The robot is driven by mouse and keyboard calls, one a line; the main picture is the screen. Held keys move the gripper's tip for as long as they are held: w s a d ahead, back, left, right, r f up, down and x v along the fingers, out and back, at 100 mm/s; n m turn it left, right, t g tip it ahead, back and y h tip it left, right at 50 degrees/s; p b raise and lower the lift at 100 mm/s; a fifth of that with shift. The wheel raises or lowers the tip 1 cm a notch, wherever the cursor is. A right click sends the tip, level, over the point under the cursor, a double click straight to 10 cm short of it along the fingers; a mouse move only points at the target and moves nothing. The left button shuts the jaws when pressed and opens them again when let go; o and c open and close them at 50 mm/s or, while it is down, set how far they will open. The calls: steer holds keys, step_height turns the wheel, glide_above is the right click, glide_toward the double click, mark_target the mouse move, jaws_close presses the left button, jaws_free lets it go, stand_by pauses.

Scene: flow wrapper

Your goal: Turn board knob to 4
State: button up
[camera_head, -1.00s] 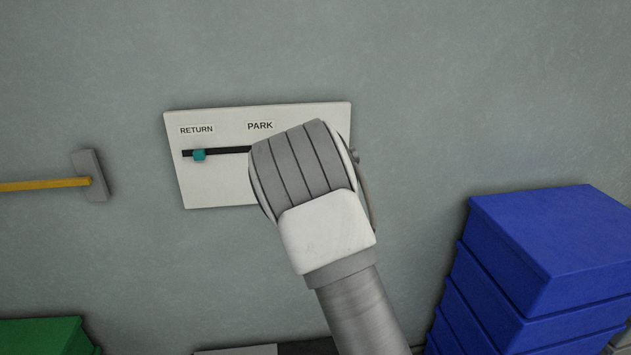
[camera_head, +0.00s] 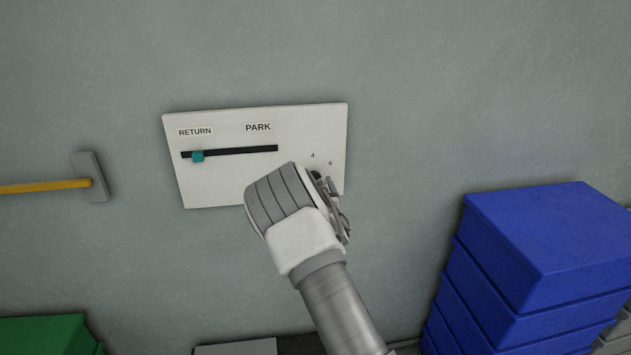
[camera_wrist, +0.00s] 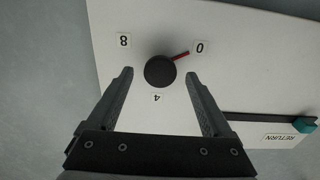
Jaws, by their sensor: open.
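The white board (camera_head: 225,183) is on the grey wall. In the wrist view the board knob (camera_wrist: 159,72) is round and black, with a red pointer aimed at the label 0 (camera_wrist: 201,47). The label 4 (camera_wrist: 157,98) is on the near side of the knob, and a label like 8 (camera_wrist: 124,40) is up and left. My gripper (camera_wrist: 160,76) is open, with one finger on each side of the knob in the picture; whether they touch it I cannot tell.
The board also has a slot with a teal slider (camera_head: 198,156) near RETURN, left of PARK. Stacked blue boxes (camera_head: 545,240) stand at right. A green box (camera_head: 45,335) is at lower left. A yellow-handled tool (camera_head: 90,177) is left of the board.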

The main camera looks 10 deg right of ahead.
steer(key=shift+w, duration=0.4)
jaws_close()
